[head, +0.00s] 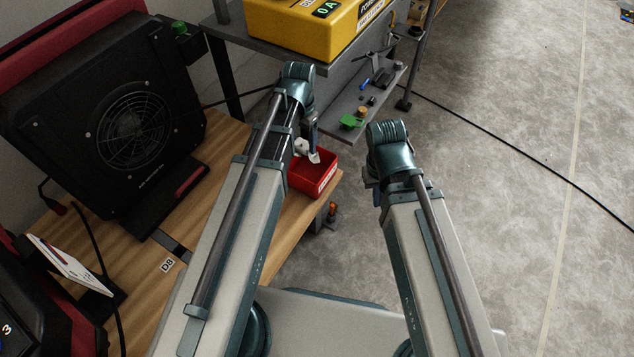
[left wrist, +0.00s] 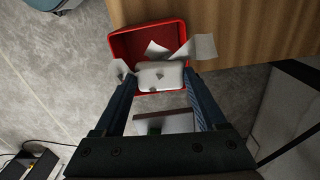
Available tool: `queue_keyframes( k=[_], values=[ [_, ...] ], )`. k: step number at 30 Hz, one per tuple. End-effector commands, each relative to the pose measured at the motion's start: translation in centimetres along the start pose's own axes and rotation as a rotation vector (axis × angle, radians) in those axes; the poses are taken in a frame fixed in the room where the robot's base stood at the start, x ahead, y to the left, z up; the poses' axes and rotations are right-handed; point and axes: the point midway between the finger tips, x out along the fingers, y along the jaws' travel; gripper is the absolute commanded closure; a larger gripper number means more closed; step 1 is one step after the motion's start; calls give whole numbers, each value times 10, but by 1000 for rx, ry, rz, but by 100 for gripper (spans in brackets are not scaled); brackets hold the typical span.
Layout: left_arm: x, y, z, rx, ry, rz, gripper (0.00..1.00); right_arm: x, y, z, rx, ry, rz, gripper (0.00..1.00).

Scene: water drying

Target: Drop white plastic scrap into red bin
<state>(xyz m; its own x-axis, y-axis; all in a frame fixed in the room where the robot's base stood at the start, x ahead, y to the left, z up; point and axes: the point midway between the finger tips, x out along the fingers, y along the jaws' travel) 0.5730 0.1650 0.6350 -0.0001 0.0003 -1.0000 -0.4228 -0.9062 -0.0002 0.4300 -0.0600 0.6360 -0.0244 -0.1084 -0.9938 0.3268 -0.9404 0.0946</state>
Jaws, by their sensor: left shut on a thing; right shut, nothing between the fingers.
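The red bin (head: 322,180) sits on the wooden table's corner in the head view, and it also shows in the left wrist view (left wrist: 118,42). My left gripper (head: 309,148) is over the bin, partly hidden by its arm. In the left wrist view its fingers (left wrist: 160,82) are shut on white plastic scrap (left wrist: 160,73). Thin white flaps (left wrist: 199,46) stick out around it across the bin's opening; I cannot tell whether all belong to the held piece. My right gripper (head: 371,186) is empty and shut, mostly hidden behind its arm, right of the table.
A black fan unit (head: 130,125) stands on the wooden table (head: 215,140) at the left. A grey shelf rack (head: 352,115) with a yellow case (head: 300,25) and small items stands behind the bin. A black cable crosses the open concrete floor (head: 520,200) at the right.

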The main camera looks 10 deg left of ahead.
Motion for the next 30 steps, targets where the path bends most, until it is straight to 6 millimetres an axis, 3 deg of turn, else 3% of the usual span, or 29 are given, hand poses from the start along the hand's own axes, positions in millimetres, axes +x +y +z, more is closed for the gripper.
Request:
queue_keyframes(
  k=[8, 22, 30],
  values=[
    [5, 0, 0, -1, 0, 0, 78, 5, 0, 0, 0, 0, 0, 100],
    [54, 0, 0, 0, 0, 0, 78, 53, -4, -3, -2, 0, 6, 100],
    [60, 0, 0, 0, 0, 0, 78, 60, -4, -4, -2, 1, 8, 100]
  ],
)
